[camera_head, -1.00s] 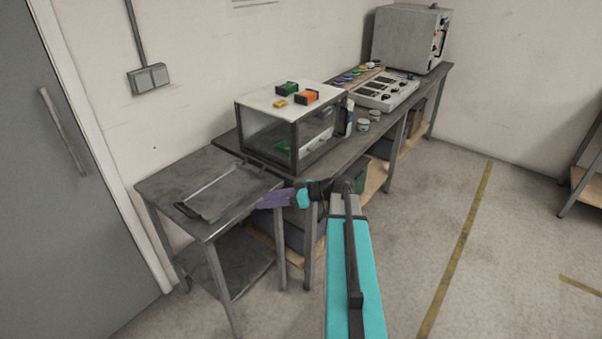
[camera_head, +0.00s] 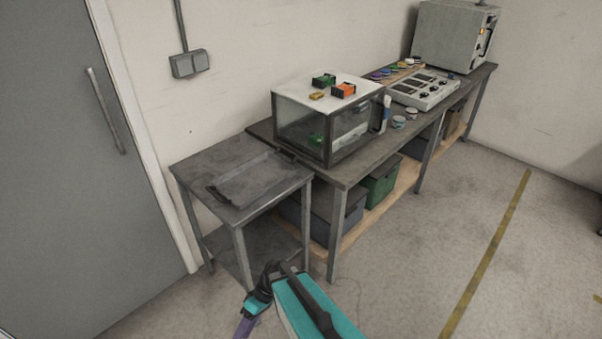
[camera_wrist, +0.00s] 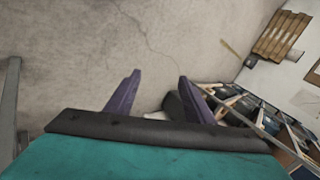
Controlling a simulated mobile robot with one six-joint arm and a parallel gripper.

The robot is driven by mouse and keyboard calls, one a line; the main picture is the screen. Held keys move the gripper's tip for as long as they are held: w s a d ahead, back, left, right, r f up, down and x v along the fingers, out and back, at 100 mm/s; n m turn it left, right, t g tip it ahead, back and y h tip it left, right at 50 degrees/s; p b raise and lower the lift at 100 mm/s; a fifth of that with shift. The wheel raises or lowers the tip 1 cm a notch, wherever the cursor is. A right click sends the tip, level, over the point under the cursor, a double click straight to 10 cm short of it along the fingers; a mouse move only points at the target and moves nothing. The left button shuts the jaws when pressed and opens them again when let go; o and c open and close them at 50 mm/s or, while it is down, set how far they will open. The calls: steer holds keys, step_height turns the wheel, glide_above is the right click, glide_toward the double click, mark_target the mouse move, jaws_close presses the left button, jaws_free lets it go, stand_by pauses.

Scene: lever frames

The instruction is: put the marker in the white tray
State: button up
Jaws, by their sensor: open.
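My gripper (camera_head: 243,327) is at the bottom of the head view, low in front of the tables and partly cut off by the frame. In the wrist view its two purple fingers (camera_wrist: 156,88) stand apart with nothing between them, over bare floor. I cannot make out a marker in either view. A pale, whitish shape (camera_head: 352,133) shows inside the glass-sided case, but I cannot tell whether it is the white tray. A shallow grey tray (camera_head: 232,196) lies on the small side table, apart from my gripper.
The glass-sided case (camera_head: 328,98) carries green and orange racks on its white top. It stands on the long workbench (camera_head: 345,172), with a control panel (camera_head: 425,92) and small pots farther along. The small side table (camera_head: 200,167) adjoins the bench. Floor (camera_head: 430,240) in front is clear.

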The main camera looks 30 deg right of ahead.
steer(key=s+f+m+g+h, duration=0.1)
steer(key=s+f+g+h, duration=0.4)
steer(key=s, duration=0.7)
steer(key=s+d+f+m+t+h, duration=0.1)
steer(key=s+d+f+m+h, duration=0.2)
steer(key=d, duration=0.4)
steer(key=shift+s+d+f+m+t, duration=0.25)
steer(key=shift+s+f+m+t, duration=0.05)
steer(key=shift+s+m, duration=0.45)
steer(key=c, duration=0.4)
steer(key=shift+a, duration=0.15)
